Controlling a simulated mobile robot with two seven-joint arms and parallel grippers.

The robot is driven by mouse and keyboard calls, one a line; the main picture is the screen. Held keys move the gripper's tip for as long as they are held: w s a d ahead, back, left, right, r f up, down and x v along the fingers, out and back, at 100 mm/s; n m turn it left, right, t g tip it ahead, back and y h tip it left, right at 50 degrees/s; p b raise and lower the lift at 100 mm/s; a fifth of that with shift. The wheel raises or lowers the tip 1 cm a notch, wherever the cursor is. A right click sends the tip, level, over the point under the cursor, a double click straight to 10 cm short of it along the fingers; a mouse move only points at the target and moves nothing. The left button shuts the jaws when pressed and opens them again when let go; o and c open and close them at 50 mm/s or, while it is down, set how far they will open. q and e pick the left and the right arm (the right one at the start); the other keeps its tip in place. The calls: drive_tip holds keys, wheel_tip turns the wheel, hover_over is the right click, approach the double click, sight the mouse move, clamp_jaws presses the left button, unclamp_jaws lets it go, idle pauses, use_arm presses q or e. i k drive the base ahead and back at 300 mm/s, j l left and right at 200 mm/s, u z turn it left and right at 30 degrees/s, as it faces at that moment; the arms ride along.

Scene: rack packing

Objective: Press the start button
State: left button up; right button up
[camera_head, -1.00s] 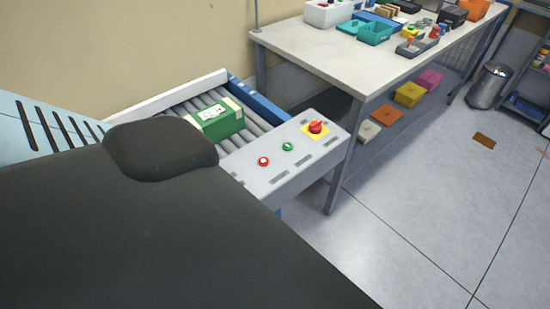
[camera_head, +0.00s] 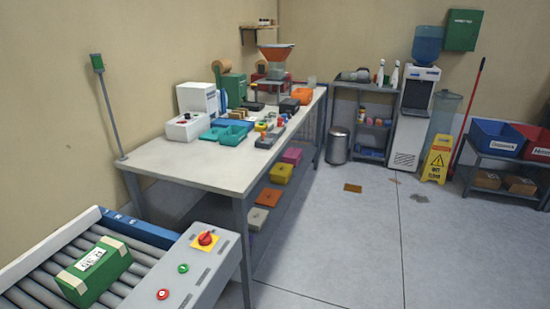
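A grey control panel (camera_head: 212,258) sits at the end of a roller conveyor (camera_head: 40,287) at the lower left. On the panel are a green button (camera_head: 183,268), a red button (camera_head: 162,294) nearer the front, and a large red knob on a yellow plate (camera_head: 205,239) toward the back. The green button stands between the two red ones. I cannot read any labels on the panel. Neither of my grippers shows in this view.
A green box (camera_head: 94,272) lies on the rollers. A long workbench (camera_head: 180,164) with bins and tools stands behind the panel. A bin (camera_head: 338,145), a water cooler (camera_head: 411,120) and a yellow wet-floor sign (camera_head: 437,158) stand farther back.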

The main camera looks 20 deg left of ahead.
sight(183, 269)
drive_tip(key=u, duration=1.3)
